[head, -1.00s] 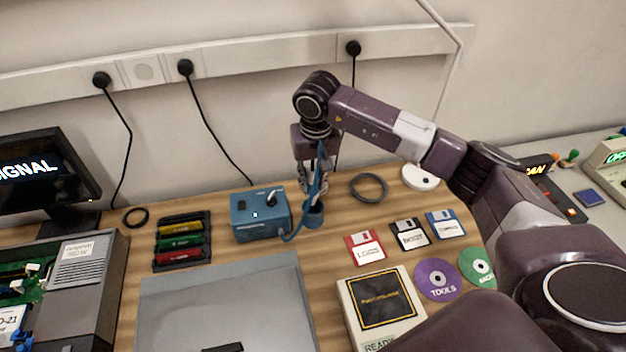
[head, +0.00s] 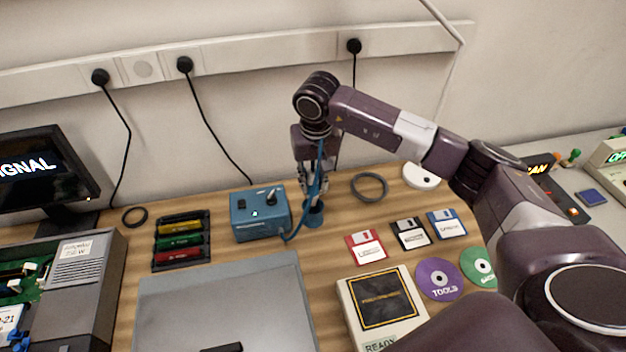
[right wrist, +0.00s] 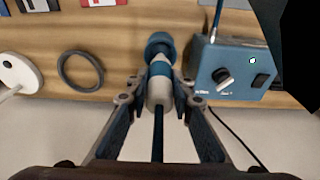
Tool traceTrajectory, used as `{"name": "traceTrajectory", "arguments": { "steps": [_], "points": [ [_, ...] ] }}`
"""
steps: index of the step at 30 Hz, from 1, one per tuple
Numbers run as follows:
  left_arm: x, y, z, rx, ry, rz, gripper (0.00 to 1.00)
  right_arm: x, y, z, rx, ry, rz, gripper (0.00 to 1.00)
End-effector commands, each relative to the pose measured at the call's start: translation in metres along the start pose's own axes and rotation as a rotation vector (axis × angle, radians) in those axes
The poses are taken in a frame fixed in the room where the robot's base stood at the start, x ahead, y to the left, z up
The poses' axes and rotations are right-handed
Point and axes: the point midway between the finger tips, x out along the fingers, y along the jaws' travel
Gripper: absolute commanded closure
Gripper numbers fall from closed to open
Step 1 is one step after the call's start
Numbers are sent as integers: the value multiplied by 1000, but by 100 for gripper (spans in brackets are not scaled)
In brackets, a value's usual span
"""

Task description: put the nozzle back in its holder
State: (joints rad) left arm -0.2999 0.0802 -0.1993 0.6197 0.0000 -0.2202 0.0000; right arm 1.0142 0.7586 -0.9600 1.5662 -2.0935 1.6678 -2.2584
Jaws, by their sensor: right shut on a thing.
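My right gripper (head: 311,188) is shut on the nozzle, pointing down over the bench. In the right wrist view the nozzle (right wrist: 159,88) is pale with a blue band, and sits between the two fingertips (right wrist: 160,100). The small blue round holder (head: 313,219) stands on the bench directly below; it also shows in the right wrist view (right wrist: 159,41), in line with the nozzle's tip. The tip appears at or in the holder's mouth; how deep I cannot tell. A blue hose runs up alongside my gripper. My left gripper is not in view.
The blue station box (head: 260,215) stands close left of the holder, with its hose between them. A grey cable ring (head: 370,187) lies to the right. Floppy disks (head: 409,234) and a grey case (head: 225,300) lie nearer. The wall is close behind.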

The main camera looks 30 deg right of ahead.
Motion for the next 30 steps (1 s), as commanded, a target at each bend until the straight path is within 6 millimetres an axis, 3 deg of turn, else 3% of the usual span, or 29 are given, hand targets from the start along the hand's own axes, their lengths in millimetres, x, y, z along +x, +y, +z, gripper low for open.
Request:
{"name": "traceTrajectory", "arguments": {
  "steps": [30],
  "points": [
    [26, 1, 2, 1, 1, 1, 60, 31, 0, 4, 1, 1, 0, 100]
  ]
}}
